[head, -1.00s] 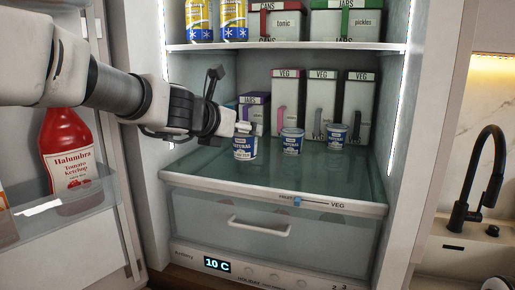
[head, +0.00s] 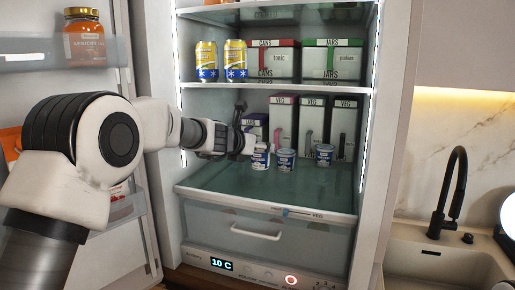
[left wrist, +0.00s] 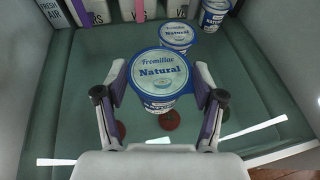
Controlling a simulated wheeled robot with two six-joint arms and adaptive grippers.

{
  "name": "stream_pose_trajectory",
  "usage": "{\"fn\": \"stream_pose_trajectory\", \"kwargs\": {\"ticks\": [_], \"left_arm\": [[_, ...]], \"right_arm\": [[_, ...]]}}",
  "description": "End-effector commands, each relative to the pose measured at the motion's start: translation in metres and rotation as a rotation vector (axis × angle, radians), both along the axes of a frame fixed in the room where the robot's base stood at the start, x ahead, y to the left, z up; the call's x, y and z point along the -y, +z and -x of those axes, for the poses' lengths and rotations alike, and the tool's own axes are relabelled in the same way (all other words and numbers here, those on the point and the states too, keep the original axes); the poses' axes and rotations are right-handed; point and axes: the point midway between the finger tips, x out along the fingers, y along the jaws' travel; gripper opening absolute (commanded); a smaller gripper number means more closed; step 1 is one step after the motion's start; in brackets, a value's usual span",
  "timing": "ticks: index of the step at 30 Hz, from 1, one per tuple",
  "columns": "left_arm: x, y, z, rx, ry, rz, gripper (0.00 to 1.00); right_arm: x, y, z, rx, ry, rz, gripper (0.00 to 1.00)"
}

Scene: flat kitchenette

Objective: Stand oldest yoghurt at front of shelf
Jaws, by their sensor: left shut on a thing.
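My left gripper (left wrist: 160,88) reaches into the fridge and is shut on a white and blue yoghurt tub (left wrist: 158,82) with a blue-rimmed lid reading "Natural". In the head view this tub (head: 260,157) is upright at the left of the row, over the glass shelf (head: 235,180); I cannot tell whether its base touches the glass. A second yoghurt tub (head: 286,160) stands just to its right, and a third yoghurt tub (head: 325,155) farther right. In the left wrist view, the second tub (left wrist: 177,36) is close behind the held one. No date is readable. My right gripper is not in view.
Tall VEG boxes (head: 312,122) stand behind the tubs. Cans (head: 206,60) and boxes (head: 332,60) fill the shelf above. A drawer (head: 265,230) lies below. The open fridge door (head: 65,55) is at the left. The glass in front of the tubs is clear.

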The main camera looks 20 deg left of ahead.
Motion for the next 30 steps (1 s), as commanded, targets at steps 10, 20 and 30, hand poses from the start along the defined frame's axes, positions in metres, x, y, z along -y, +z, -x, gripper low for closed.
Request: {"fn": "stream_pose_trajectory", "kwargs": {"ticks": [10,20,30], "left_arm": [[0.0,-0.036,0.001,-0.002,0.0,0.0,0.22],[0.0,-0.04,0.002,-0.002,0.0,0.0,0.94],[0.0,-0.038,0.002,-0.001,-0.001,0.001,0.94]], "right_arm": [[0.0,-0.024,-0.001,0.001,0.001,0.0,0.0],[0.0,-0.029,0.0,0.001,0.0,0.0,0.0],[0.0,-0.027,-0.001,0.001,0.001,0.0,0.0]]}}
